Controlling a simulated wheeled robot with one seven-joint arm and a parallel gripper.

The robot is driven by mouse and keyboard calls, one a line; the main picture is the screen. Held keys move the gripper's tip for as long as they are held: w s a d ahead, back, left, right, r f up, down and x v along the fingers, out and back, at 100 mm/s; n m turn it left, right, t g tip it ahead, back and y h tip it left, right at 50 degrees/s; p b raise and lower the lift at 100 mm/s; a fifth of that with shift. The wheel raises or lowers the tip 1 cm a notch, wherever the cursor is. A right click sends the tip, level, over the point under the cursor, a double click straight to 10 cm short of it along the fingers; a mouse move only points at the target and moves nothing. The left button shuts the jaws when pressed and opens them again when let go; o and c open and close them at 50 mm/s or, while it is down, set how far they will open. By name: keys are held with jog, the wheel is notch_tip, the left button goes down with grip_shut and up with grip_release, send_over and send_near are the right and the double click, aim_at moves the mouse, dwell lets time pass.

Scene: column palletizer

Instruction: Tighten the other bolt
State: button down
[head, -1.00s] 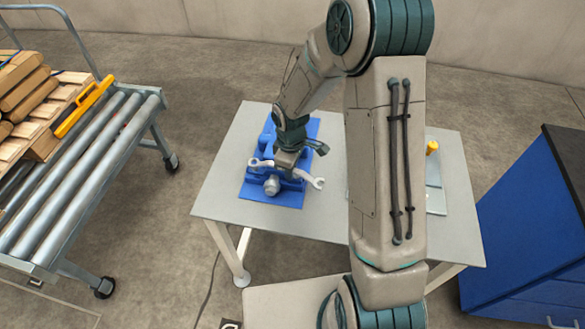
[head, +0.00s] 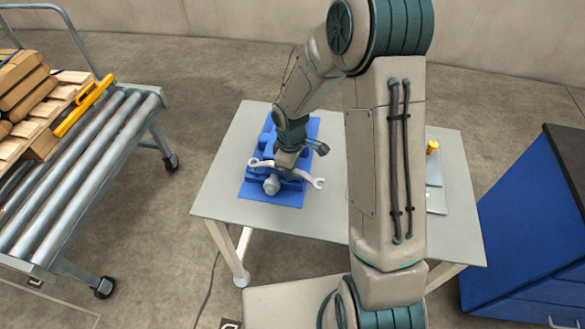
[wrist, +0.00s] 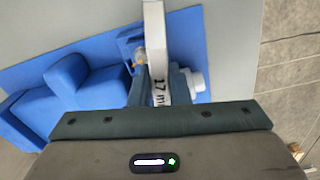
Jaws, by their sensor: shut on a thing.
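My gripper (head: 284,170) is shut on a grey wrench (head: 318,183), low over the blue fixture (head: 256,189) on the table. One wrench end sticks out to the left of the gripper and the open-jawed end to the right. In the wrist view the wrench handle (wrist: 154,35) runs upright between the two fingers and carries a "17 m" marking. A small tan bolt-like head (wrist: 140,57) shows just left of the handle. Whether the wrench sits on a bolt is hidden by the gripper. A grey round part (head: 271,185) juts from the fixture's front.
The grey table (head: 225,195) has bare room around the fixture. A yellow-topped item (head: 432,147) stands by a pale plate at the table's right, partly behind my arm. A roller conveyor (head: 75,190) stands left and a blue cabinet (head: 525,240) right.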

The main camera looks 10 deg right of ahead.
jog(key=shift+f+b, duration=0.4)
jog(key=shift+f, duration=0.1)
dwell(0.3)
jog(key=shift+s+f+b, duration=0.3)
jog(key=shift+s+f, duration=0.05)
jog(key=shift+f, duration=0.05)
dwell(0.6)
jog(key=shift+r, duration=0.1)
jog(key=shift+w+r+p, duration=0.25)
jog(key=shift+r+p, duration=0.35)
jog(key=shift+r, duration=0.1)
jog(key=shift+w+r, duration=0.15)
jog(key=shift+r, duration=0.25)
dwell(0.3)
jog(key=shift+f+b, duration=0.45)
jog(key=shift+f, duration=0.35)
dwell(1.2)
jog(key=shift+s+f, duration=0.4)
dwell(0.6)
jog(key=shift+r, duration=0.15)
jog(key=shift+w+r+p, duration=0.25)
jog(key=shift+r+p, duration=0.1)
jog(key=shift+r, duration=0.3)
